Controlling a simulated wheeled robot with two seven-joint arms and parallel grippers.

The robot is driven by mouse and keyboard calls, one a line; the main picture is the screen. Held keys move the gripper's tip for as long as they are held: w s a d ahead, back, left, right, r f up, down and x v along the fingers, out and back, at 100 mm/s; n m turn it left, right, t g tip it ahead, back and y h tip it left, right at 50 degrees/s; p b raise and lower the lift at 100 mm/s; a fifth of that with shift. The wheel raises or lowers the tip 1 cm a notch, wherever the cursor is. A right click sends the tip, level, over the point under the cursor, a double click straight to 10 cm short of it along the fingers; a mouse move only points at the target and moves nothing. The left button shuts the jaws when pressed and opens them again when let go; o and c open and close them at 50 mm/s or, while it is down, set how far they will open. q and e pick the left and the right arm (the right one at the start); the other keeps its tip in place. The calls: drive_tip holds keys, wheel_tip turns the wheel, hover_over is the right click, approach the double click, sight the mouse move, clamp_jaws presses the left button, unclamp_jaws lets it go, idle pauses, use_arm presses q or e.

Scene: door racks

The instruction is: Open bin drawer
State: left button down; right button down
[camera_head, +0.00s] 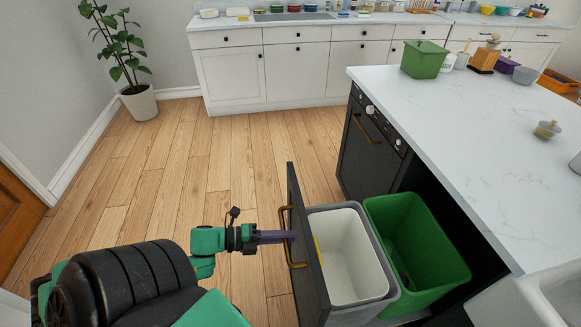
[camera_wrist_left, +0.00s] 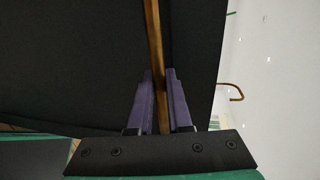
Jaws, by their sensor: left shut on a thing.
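The bin drawer stands pulled out from the island, with a dark front panel (camera_head: 307,250) and a brass bar handle (camera_head: 286,240). A white bin (camera_head: 345,255) in a grey frame and a green bin (camera_head: 415,245) sit inside it. My left gripper (camera_head: 288,237) is at the handle on the front. In the left wrist view, its purple fingers (camera_wrist_left: 160,95) stand on both sides of the brass handle (camera_wrist_left: 153,45), shut on it. The drawer front (camera_wrist_left: 80,60) fills much of that view. My right gripper is not in view.
A dishwasher (camera_head: 370,150) with its own handle sits beside the drawer under the white island top (camera_head: 460,120). Wooden floor (camera_head: 200,170) is clear left of the drawer. A potted plant (camera_head: 139,102) stands at the far left, and white cabinets (camera_head: 290,70) line the back.

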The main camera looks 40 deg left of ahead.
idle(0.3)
use_arm(q)
drive_tip(key=c, duration=0.9)
unclamp_jaws()
drive_tip(key=shift+o, duration=0.2)
drive_tip(key=v, duration=1.4)
drive_tip(key=shift+s+a+b, duration=0.2)
drive_tip(key=shift+b, duration=0.1)
drive_tip(key=shift+f, duration=0.1)
